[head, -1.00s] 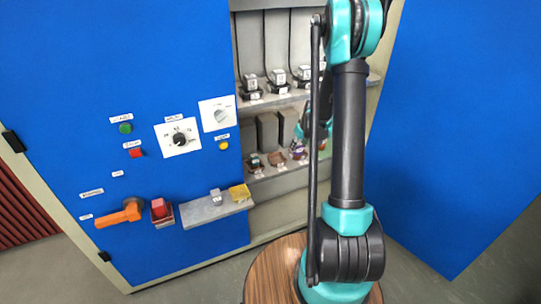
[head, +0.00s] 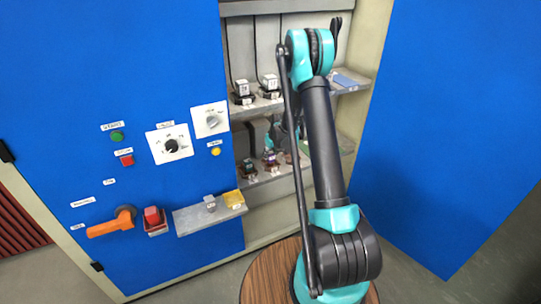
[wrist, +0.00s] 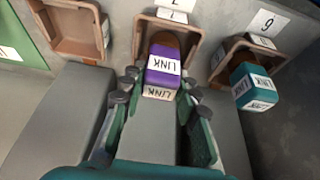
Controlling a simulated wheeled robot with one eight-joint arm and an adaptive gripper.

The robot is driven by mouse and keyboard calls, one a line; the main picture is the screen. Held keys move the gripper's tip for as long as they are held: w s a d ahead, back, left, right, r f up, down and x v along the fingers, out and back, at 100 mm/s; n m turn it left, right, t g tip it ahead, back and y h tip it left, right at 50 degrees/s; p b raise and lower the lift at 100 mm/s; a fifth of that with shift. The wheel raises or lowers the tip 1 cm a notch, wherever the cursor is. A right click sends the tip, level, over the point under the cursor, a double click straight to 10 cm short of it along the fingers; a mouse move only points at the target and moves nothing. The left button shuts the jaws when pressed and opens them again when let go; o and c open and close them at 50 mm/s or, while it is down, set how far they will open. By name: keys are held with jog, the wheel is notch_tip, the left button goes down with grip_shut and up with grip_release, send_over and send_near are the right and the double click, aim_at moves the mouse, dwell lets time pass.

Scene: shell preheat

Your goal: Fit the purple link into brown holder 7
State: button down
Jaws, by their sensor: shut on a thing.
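The purple link (wrist: 163,62), with a white LINK label, is between my gripper's fingertips (wrist: 160,88) in the wrist view. My gripper is shut on it. The link's far end is at the mouth of the middle brown holder (wrist: 194,36), lined up with it; how deep it sits I cannot tell. The tag above that holder is partly cut off and looks like a 7. In the head view the purple link (head: 270,159) shows on the lower shelf, left of my arm.
An empty brown holder (wrist: 62,48) is at the left in the wrist view. At the right, a teal link (wrist: 247,84) sits in a brown holder (wrist: 222,60) near a tag that reads like 6. An upper shelf (head: 262,104) with black devices is above the lower shelf.

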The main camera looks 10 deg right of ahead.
jog(key=shift+f, duration=0.3)
jog(key=c, duration=1.1)
grip_release()
jog(key=shift+c, duration=0.2)
jog(key=shift+r, duration=0.4)
jog(key=s+r, duration=0.2)
jog(key=shift+s+d+r, duration=0.1)
jog(key=shift+d+r, duration=0.25)
jog(key=s+d, duration=0.3)
jog(key=s, duration=0.7)
jog(key=s+r+m, duration=0.2)
jog(key=s+r, duration=1)
jog(key=s, duration=0.3)
jog(key=s+r+m+h, duration=0.1)
jog(key=s, duration=1.3)
jog(key=shift+s+d+r+m, duration=0.15)
jog(key=shift+s+r+m, duration=0.15)
jog(key=shift+r, duration=0.1)
